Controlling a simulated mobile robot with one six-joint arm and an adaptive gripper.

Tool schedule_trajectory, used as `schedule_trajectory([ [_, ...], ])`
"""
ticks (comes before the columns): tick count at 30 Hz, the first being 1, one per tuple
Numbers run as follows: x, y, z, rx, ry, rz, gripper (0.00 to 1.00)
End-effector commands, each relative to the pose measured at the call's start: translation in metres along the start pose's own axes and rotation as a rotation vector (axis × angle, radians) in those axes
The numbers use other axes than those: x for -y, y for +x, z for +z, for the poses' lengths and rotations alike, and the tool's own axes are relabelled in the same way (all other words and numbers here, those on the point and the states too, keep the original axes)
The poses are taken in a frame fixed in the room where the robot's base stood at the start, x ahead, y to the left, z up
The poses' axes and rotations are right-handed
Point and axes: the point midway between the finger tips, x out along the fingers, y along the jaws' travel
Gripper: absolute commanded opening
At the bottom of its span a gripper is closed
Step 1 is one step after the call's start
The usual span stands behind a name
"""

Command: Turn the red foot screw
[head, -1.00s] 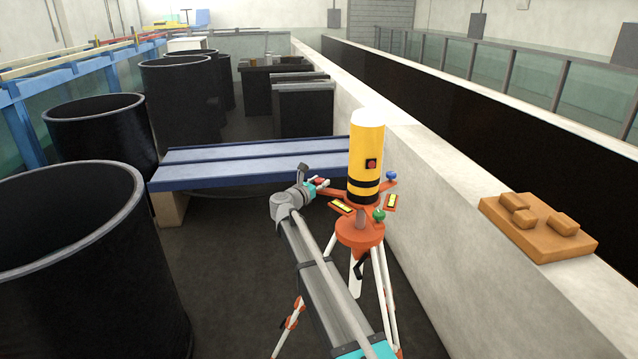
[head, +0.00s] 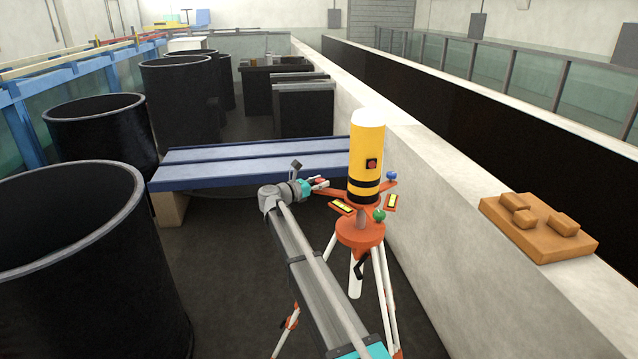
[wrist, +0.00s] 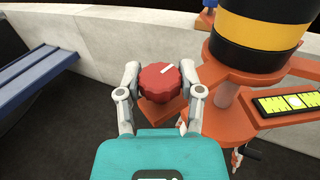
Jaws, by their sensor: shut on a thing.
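The red foot screw (wrist: 161,82) is a ribbed knob with a white mark on top. In the wrist view it sits between the two fingers of my gripper (wrist: 162,86), which is shut on it from both sides. The white mark points up and to the right. In the head view my gripper (head: 318,184) reaches the screw (head: 321,182) at the left arm of the orange instrument base (head: 361,234). The yellow instrument (head: 366,150) stands upright on this base, on a tripod. The green foot screw (head: 379,215) and the blue foot screw (head: 391,176) are on its other arms.
Yellow level vials (head: 341,207) lie on the base, and one shows close to my gripper in the wrist view (wrist: 294,103). A blue bench (head: 240,165) stands behind. A concrete wall (head: 440,220) runs close on the right, with an orange block (head: 540,240) on top.

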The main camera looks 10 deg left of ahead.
Motion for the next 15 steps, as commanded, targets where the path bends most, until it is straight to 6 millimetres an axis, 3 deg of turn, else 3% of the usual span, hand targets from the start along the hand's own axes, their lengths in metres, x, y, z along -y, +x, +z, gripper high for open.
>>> schedule_trajectory([
  [1, 0.0009, 0.0005, -0.0001, 0.000, 0.000, -0.002, 0.01],
  [2, 0.0008, 0.0005, -0.0001, 0.000, 0.000, -0.001, 0.52],
  [7, 0.0007, 0.0005, -0.0001, 0.000, 0.000, -0.001, 0.84],
  [15, 0.0004, 0.0004, 0.0000, 0.000, 0.000, 0.000, 0.84],
])
